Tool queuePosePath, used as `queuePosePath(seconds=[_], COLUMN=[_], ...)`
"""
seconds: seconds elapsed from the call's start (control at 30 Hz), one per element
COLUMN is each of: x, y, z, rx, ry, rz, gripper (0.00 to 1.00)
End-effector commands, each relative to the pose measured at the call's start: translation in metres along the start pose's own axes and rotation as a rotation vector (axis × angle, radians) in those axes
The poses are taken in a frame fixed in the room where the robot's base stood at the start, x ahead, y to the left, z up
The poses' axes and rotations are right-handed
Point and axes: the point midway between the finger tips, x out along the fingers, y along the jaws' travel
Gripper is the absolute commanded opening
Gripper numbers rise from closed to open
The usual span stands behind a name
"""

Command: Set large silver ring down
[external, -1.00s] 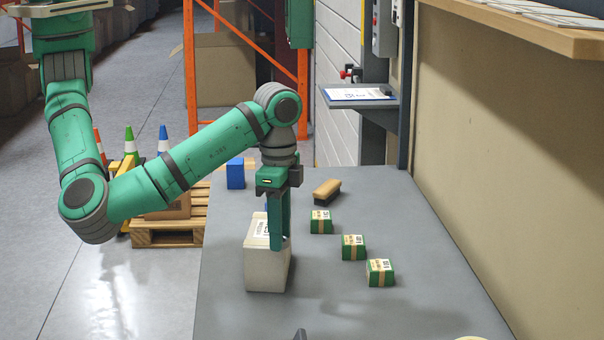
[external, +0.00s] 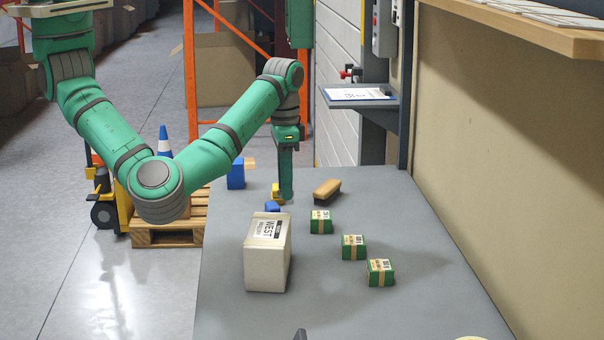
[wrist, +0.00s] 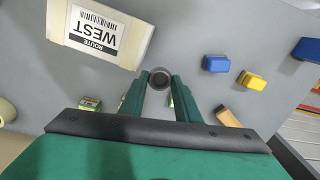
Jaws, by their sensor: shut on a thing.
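The large silver ring (wrist: 160,77) shows in the wrist view as a dark-centred grey round between my two fingertips. My gripper (wrist: 159,84) is shut on it. In the external view my gripper (external: 287,196) points down over the far half of the grey table, behind the white box and left of the brush. The ring cannot be made out there. The gap between ring and tabletop is hard to judge.
A white box (external: 266,272) labelled WEST stands nearer the camera. A small blue block (external: 272,206), a yellow block (external: 277,188) and a larger blue block (external: 236,178) lie left of my gripper. A brush (external: 327,190) and several green boxes (external: 353,247) are right.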

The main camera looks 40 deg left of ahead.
Motion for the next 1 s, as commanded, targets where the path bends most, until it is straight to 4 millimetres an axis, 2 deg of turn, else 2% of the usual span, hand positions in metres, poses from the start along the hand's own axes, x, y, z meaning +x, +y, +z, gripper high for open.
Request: queuePosePath(seconds=[0.03, 0.2, 0.4, 0.5, 0.63, 0.8, 0.9, 1.0], x=[0.000, -0.001, -0.001, -0.001, -0.001, -0.001, 0.001, 0.008], y=[-0.027, -0.106, -0.194, -0.230, -0.265, -0.288, -0.295, -0.303], z=[0.000, 0.011, 0.039, 0.057, 0.079, 0.096, 0.096, 0.085], rx=[-0.056, -0.226, -0.432, -0.524, -0.619, -0.687, -0.700, -0.703], ry=[0.001, 0.000, 0.000, -0.002, -0.002, -0.004, -0.005, -0.008], rz=[0.000, -0.001, -0.002, -0.002, -0.002, -0.002, -0.003, -0.004], gripper=[0.08, 0.08, 0.08, 0.08, 0.08, 0.08, 0.08, 0.08])
